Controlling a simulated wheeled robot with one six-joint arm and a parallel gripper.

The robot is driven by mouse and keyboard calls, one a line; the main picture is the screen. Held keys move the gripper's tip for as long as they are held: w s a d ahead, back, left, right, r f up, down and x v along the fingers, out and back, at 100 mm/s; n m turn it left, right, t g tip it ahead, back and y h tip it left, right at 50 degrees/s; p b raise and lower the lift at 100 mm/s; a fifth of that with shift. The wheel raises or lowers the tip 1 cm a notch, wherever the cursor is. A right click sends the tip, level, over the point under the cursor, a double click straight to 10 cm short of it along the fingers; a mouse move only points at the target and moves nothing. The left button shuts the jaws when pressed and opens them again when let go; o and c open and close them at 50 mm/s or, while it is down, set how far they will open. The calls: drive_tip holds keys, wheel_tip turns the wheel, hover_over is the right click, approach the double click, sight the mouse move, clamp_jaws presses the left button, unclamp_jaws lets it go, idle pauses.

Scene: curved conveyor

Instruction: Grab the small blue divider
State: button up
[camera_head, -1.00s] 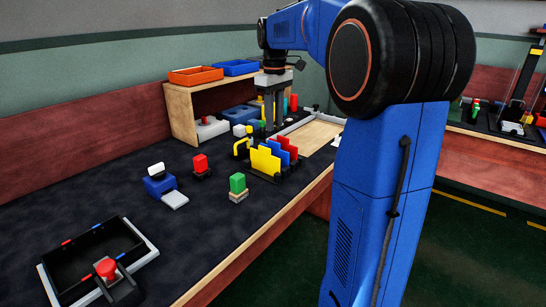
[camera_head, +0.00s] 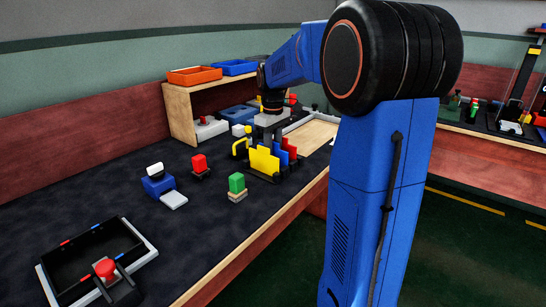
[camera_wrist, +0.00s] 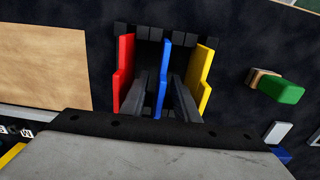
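The small blue divider (camera_wrist: 164,62) stands in a dark slotted rack (camera_wrist: 190,36), between a red divider (camera_wrist: 124,68) and a yellow divider (camera_wrist: 203,75) in the wrist view. In the head view the yellow divider (camera_head: 264,161) stands in front, with the blue divider (camera_head: 284,146) and red divider (camera_head: 291,150) behind it. My gripper (camera_wrist: 162,92) is open, with one dark finger on each side of the blue divider. Gaps show between fingers and divider. In the head view my gripper (camera_head: 271,135) is over the rack, its fingertips hidden.
A wooden board (camera_wrist: 45,65) lies beside the rack. A wooden shelf (camera_head: 183,113) with trays stands behind.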

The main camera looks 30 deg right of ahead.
drive_tip(key=shift+f, duration=0.25)
clamp_jaws()
